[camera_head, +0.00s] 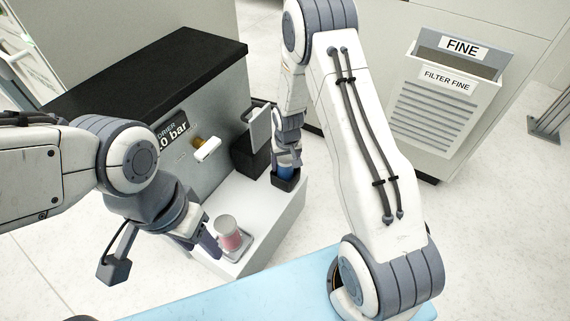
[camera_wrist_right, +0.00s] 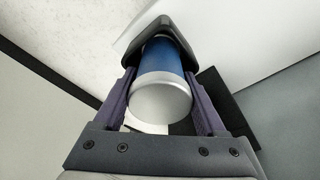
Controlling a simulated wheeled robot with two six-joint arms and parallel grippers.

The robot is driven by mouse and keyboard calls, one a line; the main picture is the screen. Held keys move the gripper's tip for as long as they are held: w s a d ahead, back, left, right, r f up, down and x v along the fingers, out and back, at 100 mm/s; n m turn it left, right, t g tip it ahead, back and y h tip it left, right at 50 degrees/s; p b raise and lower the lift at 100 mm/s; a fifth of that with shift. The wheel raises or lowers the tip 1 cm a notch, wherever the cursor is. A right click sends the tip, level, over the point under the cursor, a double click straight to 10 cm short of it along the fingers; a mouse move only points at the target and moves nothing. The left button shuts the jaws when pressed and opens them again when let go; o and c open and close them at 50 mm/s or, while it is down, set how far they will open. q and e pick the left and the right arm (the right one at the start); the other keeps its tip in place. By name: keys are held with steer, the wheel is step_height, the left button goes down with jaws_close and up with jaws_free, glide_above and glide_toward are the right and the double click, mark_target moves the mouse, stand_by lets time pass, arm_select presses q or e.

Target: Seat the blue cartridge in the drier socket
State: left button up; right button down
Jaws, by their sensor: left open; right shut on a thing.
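The blue cartridge (camera_head: 285,172) is upright between the fingers of my right gripper (camera_head: 287,160), at the dark socket (camera_head: 284,184) on the right end of the white ledge. In the right wrist view the blue cartridge (camera_wrist_right: 166,62) has a pale near end, and both fingers (camera_wrist_right: 162,105) flank it. Its far end meets the dark socket rim (camera_wrist_right: 165,24); how deep it sits I cannot tell. My left gripper (camera_head: 206,240) is open, low beside a clear-and-red cartridge (camera_head: 229,232) on a small grey tray. Whether it touches that cartridge is unclear.
The drier cabinet (camera_head: 218,130) has a 10 bar display and a white-handled lever (camera_head: 207,149) above the ledge (camera_head: 285,220). A dark block with a grey flap (camera_head: 259,128) stands right behind the socket. A FILTER FINE bin (camera_head: 447,85) is at right. A light-blue surface (camera_head: 240,300) lies in front.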

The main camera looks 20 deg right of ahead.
steer(key=shift+f, duration=0.1)
jaws_free()
steer(key=r+p, duration=0.2)
steer(key=r, duration=0.1)
steer(key=s+r+p, duration=0.1)
steer(key=r+p, duration=0.1)
steer(key=r, duration=0.2)
steer(key=r+p, duration=0.2)
steer(key=r, duration=0.2)
steer(key=shift+s+a, duration=0.1)
steer(key=shift+s, duration=0.15)
steer(key=shift+s+a+r, duration=0.1)
steer(key=shift+s+r, duration=0.05)
steer(key=shift+r, duration=0.45)
steer(key=s+a+r+n, duration=0.4)
steer(key=s+a+r, duration=0.7)
steer(key=a+r, duration=0.2)
steer(key=s+a+r+n+g, duration=0.1)
steer(key=s+r+n, duration=0.1)
steer(key=s, duration=0.6)
steer(key=s+a+r+n+y, duration=0.1)
steer(key=s+r, duration=0.3)
steer(key=s, duration=0.4)
steer(key=shift+s+a+r+n+g, duration=0.3)
steer(key=shift+s+n+g, duration=0.1)
steer(key=shift+n, duration=0.5)
